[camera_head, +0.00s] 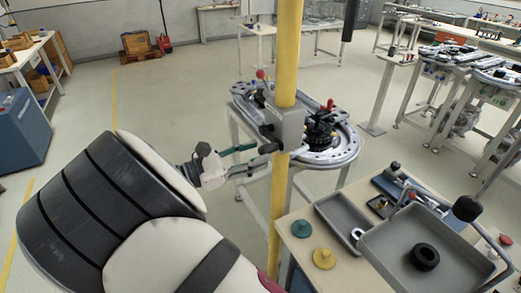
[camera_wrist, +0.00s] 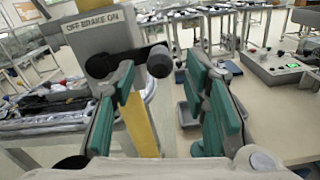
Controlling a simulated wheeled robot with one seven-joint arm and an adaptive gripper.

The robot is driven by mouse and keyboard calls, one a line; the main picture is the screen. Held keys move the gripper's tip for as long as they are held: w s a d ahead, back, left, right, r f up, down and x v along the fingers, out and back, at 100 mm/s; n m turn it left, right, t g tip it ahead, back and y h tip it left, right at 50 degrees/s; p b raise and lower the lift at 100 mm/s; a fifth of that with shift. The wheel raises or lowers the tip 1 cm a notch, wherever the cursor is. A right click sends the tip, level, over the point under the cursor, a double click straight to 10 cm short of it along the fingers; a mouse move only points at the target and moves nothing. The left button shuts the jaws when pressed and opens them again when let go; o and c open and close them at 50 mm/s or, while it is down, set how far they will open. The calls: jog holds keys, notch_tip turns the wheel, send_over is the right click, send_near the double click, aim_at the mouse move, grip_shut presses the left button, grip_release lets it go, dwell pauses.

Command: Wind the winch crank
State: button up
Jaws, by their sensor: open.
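The winch is a grey box (camera_head: 285,127) on a yellow post (camera_head: 289,50). In the wrist view the box (camera_wrist: 103,33) carries a label reading "OFF BRAKE ON". A dark crank arm (camera_wrist: 117,60) runs across its front to a round black knob (camera_wrist: 160,61). In the head view the knob (camera_head: 268,148) shows just past my fingertips. My gripper (camera_head: 254,161) is open, its teal-padded fingers apart. In the wrist view the knob appears between and beyond the fingers of my gripper (camera_wrist: 163,85); contact cannot be told.
The ring track table (camera_head: 340,150) stands behind the post. At front right, a bench holds a grey tray (camera_head: 440,275) with a black ring (camera_head: 424,257), and green (camera_head: 301,228) and yellow (camera_head: 324,258) discs. Open floor lies at left.

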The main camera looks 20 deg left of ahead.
jog(key=shift+x, duration=1.4)
grip_shut()
jog(key=shift+f, duration=0.2)
